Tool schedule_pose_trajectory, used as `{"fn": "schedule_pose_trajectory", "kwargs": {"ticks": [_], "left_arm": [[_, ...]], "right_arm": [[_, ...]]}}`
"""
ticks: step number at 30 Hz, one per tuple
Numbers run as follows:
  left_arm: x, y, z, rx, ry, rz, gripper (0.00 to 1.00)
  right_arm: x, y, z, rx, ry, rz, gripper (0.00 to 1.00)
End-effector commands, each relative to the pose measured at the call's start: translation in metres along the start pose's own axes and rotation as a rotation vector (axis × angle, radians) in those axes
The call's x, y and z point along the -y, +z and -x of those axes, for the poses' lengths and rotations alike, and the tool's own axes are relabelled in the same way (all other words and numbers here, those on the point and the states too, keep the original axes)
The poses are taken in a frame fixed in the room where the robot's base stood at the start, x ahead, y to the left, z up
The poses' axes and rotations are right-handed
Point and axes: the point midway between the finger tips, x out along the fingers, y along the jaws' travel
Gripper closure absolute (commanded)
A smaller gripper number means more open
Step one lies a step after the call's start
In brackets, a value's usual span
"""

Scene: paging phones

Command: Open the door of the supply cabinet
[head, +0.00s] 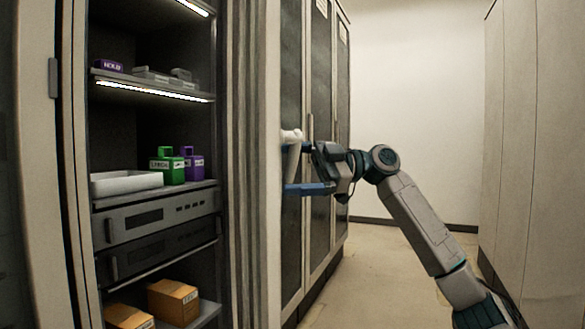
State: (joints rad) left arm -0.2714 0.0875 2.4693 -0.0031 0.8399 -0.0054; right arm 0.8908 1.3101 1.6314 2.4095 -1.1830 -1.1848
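The supply cabinet seems to be the tall unit on the left, with its shelves (150,88) in plain view in the head view. A pale upright panel (272,120) stands at its right side; I cannot tell whether this is its door or its frame. My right gripper (291,163) is at the right side of this panel, with a blue finger low and a pale piece above it. The pale piece may be a finger or a handle, so its grip is unclear. My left gripper is not in view.
The shelves hold a white tray (127,183), a green item (168,168), a purple item (194,166) and orange boxes (173,300). Dark-panelled cabinets (321,110) continue behind my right gripper. A clear floor aisle (385,270) runs to the white wall (415,90); pale cabinets (530,150) line the right.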

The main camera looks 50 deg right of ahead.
Motion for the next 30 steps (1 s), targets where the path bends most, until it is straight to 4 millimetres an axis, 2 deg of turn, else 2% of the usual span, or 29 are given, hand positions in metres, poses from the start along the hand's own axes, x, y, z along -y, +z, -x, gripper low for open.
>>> {"fn": "schedule_pose_trajectory", "kwargs": {"ticks": [5, 16, 30], "left_arm": [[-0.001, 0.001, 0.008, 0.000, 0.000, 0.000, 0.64], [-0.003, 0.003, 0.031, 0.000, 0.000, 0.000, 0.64], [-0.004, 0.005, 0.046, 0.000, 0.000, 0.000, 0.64]], "right_arm": [[0.001, 0.002, 0.008, 0.001, 0.001, 0.001, 0.00], [0.001, 0.002, 0.045, -0.001, 0.002, 0.001, 0.00], [0.000, 0.000, 0.088, 0.000, 0.001, 0.001, 0.00]]}}
